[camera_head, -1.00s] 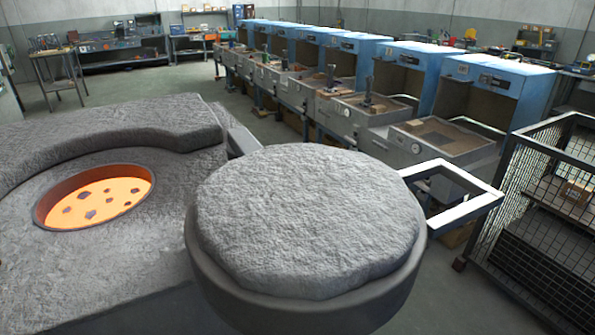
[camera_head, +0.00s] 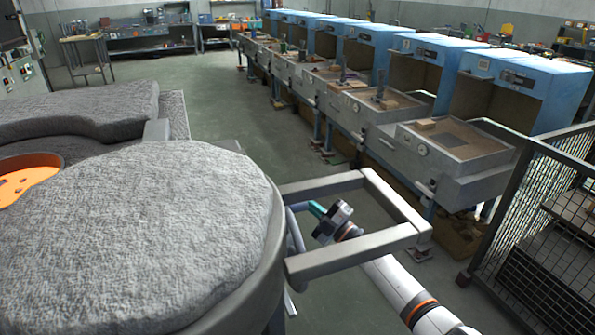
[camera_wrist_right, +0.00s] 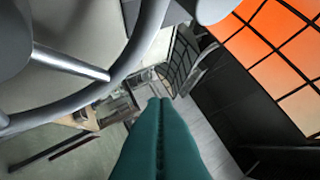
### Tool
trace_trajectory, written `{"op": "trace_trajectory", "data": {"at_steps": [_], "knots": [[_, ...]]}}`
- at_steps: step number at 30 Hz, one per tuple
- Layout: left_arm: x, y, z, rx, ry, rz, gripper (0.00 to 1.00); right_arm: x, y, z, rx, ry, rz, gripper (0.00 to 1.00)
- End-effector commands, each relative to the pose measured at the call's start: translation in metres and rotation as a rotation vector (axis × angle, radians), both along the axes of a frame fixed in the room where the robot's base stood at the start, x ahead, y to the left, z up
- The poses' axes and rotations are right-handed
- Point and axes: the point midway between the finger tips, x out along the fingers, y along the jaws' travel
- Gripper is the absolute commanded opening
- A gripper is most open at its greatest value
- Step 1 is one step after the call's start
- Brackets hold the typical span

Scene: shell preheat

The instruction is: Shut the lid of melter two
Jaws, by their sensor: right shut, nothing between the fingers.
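The round, rough grey lid (camera_head: 140,230) fills the lower left of the head view. It is swung aside, and its near edge overlaps the orange glowing melter opening (camera_head: 25,178) in the picture, so the opening is partly hidden. A grey rectangular handle loop (camera_head: 402,240) sticks out from the lid's right side. My right gripper (camera_head: 317,208) shows inside the loop's outline, its arm passing behind the front bar; contact cannot be told. Its green fingers (camera_wrist_right: 158,102) are shut and empty in the right wrist view. My left gripper is not in view.
A row of blue-hooded benches (camera_head: 460,140) runs along the right. A black mesh cage (camera_head: 540,220) stands at the right edge. Open floor (camera_head: 215,105) lies behind the melter. An orange grid panel (camera_wrist_right: 275,60) shows in the right wrist view.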

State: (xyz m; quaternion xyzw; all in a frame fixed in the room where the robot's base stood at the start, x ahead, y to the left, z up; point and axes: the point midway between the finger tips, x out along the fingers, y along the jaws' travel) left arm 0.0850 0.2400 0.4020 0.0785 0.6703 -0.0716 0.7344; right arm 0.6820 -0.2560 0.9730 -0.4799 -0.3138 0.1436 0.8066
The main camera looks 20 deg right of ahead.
Motion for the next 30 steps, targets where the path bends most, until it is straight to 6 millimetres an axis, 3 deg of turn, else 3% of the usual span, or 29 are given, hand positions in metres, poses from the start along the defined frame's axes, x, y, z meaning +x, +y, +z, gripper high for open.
{"op": "trace_trajectory", "data": {"at_steps": [1, 4, 6, 9, 10, 12, 15, 18, 23, 30], "knots": [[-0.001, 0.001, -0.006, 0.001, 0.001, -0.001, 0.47, 0.001, 0.006, 0.067, -0.079, -0.19, 0.07, 0.0], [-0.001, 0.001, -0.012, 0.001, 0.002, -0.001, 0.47, -0.028, 0.023, 0.179, -0.257, -0.553, 0.219, 0.0], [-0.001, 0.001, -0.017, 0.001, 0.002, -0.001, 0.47, -0.065, 0.033, 0.243, -0.406, -0.809, 0.324, 0.0], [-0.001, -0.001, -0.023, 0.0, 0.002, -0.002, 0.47, -0.127, 0.041, 0.306, -0.644, -1.147, 0.475, 0.0], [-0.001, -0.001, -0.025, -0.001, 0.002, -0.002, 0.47, -0.145, 0.042, 0.318, -0.718, -1.234, 0.517, 0.0], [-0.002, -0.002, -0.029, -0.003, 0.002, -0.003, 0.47, -0.182, 0.039, 0.338, -0.882, -1.407, 0.607, 0.0], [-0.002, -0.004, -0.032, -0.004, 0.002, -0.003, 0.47, -0.221, 0.03, 0.351, -1.084, -1.58, 0.716, 0.0], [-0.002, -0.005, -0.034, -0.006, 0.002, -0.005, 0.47, -0.245, 0.02, 0.356, -1.231, -1.677, 0.792, 0.0], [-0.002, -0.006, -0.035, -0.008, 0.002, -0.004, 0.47, -0.261, 0.014, 0.357, -1.335, -1.736, 0.849, 0.0], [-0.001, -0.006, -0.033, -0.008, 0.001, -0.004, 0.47, -0.269, 0.041, 0.34, -1.34, -1.739, 0.858, 0.0]]}}
